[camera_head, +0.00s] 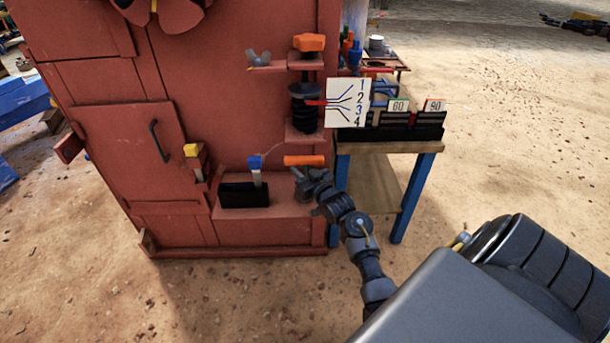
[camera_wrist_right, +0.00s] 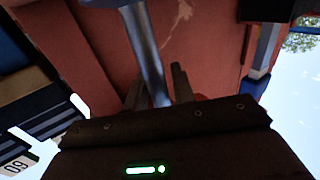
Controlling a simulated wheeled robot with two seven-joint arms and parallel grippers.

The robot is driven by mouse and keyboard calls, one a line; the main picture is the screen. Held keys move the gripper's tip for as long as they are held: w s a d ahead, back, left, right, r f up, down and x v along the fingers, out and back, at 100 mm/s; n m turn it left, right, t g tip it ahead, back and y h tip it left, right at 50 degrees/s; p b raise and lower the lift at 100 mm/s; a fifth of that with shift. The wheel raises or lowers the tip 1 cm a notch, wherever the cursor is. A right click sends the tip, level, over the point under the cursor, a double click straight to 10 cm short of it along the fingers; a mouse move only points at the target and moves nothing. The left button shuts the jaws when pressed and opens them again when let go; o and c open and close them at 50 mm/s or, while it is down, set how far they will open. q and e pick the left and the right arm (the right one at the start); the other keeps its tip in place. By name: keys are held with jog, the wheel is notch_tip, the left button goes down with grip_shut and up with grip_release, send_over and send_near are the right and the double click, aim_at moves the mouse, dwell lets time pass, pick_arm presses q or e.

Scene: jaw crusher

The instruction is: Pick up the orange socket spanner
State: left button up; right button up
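The orange socket spanner shows its orange handle (camera_head: 305,160) at the lower shelf of the red machine in the head view. My right gripper (camera_head: 304,175) is right at it, just below the handle. In the right wrist view a grey metal shaft (camera_wrist_right: 147,50), seemingly the spanner's, runs between the two fingers of my right gripper (camera_wrist_right: 158,85). The fingers stand apart on either side of it, with a small gap seen on the right. The spanner's lower end is hidden in the head view. My left gripper is not in view.
The red machine (camera_head: 228,90) stands close behind the gripper. A blue-handled tool (camera_head: 255,163) and a black box (camera_head: 243,195) are left of it. A blue-legged table (camera_head: 375,150) with a numbered card (camera_head: 347,103) stands right. Sandy ground (camera_head: 510,170) is open further right.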

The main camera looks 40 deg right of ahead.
grip_shut()
jog(key=shift+r, duration=0.2)
